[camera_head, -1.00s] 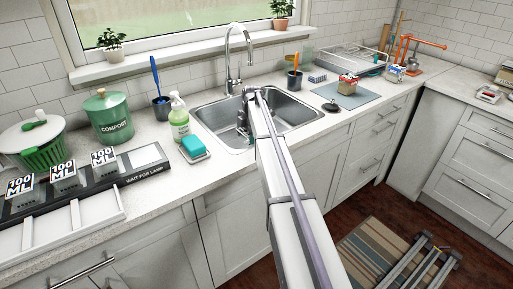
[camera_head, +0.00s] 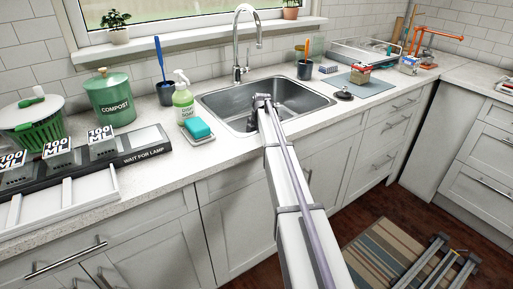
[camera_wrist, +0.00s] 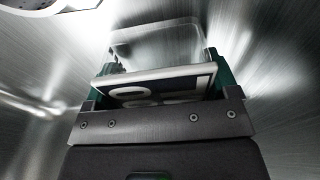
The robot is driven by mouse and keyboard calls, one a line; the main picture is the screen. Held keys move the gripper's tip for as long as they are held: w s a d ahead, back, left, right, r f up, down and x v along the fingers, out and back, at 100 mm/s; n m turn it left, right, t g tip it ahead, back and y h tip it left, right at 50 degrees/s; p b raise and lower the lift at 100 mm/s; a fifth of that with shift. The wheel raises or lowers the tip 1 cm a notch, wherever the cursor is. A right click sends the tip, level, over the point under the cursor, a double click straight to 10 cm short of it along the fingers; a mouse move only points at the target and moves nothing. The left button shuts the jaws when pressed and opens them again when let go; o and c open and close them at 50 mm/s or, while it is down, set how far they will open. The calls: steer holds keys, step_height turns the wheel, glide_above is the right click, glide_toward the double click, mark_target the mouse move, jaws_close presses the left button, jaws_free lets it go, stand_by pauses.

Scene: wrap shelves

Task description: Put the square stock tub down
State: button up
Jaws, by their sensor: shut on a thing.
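The square stock tub (camera_wrist: 155,84) is between the fingers of my gripper (camera_wrist: 162,64) in the wrist view. It looks clear or grey, with a white-edged dark label facing the camera. My gripper is shut on it, with green finger parts at both sides. Brushed metal of the sink surrounds them. In the head view my arm reaches over the front of the sink (camera_head: 213,107), and its end (camera_head: 262,101) is at the basin. The tub is hidden there by my arm. I cannot tell whether the tub touches the sink floor.
A faucet (camera_head: 238,45) stands behind the sink. A soap bottle (camera_head: 183,98) and a teal sponge (camera_head: 198,128) on a dish are at its left. A dark round stopper (camera_head: 343,94) and a grey mat (camera_head: 358,86) lie at its right. The basin's right part looks clear.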

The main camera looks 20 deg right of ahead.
steer(key=o, duration=0.8)
steer(key=r+p, duration=0.4)
steer(key=d+r+p, duration=0.1)
steer(key=r+p, duration=0.2)
steer(key=r, duration=0.1)
steer(key=r+p, duration=0.3)
steer(key=p, duration=0.1)
steer(key=shift+w+d+r+p, duration=0.15)
steer(key=shift+d+r+p, duration=0.15)
steer(key=shift+r, duration=0.1)
steer(key=shift+d+r, duration=0.1)
